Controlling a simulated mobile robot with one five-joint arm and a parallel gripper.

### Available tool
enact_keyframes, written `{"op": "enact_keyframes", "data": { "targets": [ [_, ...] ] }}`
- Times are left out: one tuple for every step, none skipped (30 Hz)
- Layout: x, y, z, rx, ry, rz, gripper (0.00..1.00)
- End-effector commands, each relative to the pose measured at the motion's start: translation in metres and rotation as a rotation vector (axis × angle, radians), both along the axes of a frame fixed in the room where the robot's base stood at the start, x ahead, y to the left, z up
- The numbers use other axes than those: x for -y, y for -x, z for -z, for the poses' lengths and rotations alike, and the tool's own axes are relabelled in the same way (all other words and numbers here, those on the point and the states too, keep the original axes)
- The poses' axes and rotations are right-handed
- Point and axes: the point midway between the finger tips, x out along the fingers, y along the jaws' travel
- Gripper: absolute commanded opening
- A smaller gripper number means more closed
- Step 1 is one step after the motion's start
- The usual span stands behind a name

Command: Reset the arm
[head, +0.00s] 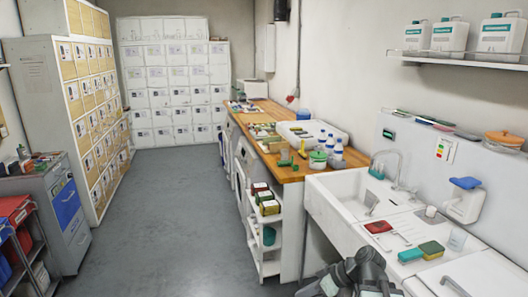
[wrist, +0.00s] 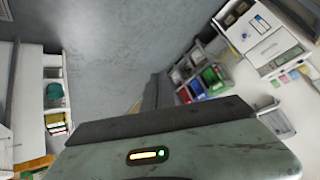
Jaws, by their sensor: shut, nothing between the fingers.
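My arm is folded low at the bottom edge of the head view, in front of the sink unit. My gripper (head: 352,274) is among its dark grey parts there, shut and empty. The fingertips are hard to make out, and the lower part of the arm is cut off by the frame. In the wrist view a grey-green body part of mine with a small yellow and green light fills the lower middle.
A white sink (head: 350,197) stands close to the arm on the right. A wooden counter (head: 290,174) with bottles and a white tray lies beyond it. Open shelves (head: 267,235) stand below the counter. A grey cabinet (head: 55,205) is at left. The grey floor between is clear.

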Motion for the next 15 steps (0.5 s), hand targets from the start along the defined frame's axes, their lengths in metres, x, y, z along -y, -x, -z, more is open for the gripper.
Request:
{"op": "enact_keyframes", "data": {
  "targets": [
    [-0.021, 0.006, 0.01, -0.057, 0.05, -0.012, 0.0],
    [-0.03, 0.01, 0.017, -0.095, 0.086, -0.008, 0.0],
    [-0.04, 0.015, 0.025, -0.143, 0.137, 0.005, 0.0],
    [-0.046, 0.018, 0.032, -0.18, 0.179, 0.021, 0.0],
    [-0.05, 0.022, 0.038, -0.218, 0.224, 0.045, 0.0],
    [-0.053, 0.027, 0.046, -0.265, 0.289, 0.088, 0.0],
    [-0.051, 0.029, 0.051, -0.296, 0.333, 0.13, 0.0],
    [-0.047, 0.031, 0.055, -0.326, 0.376, 0.178, 0.0],
    [-0.038, 0.032, 0.059, -0.361, 0.429, 0.252, 0.0],
    [-0.028, 0.033, 0.062, -0.386, 0.465, 0.313, 0.0],
    [-0.017, 0.033, 0.064, -0.409, 0.497, 0.379, 0.0],
    [-0.004, 0.034, 0.066, -0.435, 0.535, 0.464, 0.0],
    [0.004, 0.034, 0.067, -0.453, 0.559, 0.525, 0.0],
    [0.012, 0.035, 0.068, -0.467, 0.579, 0.583, 0.0],
    [0.02, 0.035, 0.068, -0.484, 0.598, 0.658, 0.0]
  ]
}}
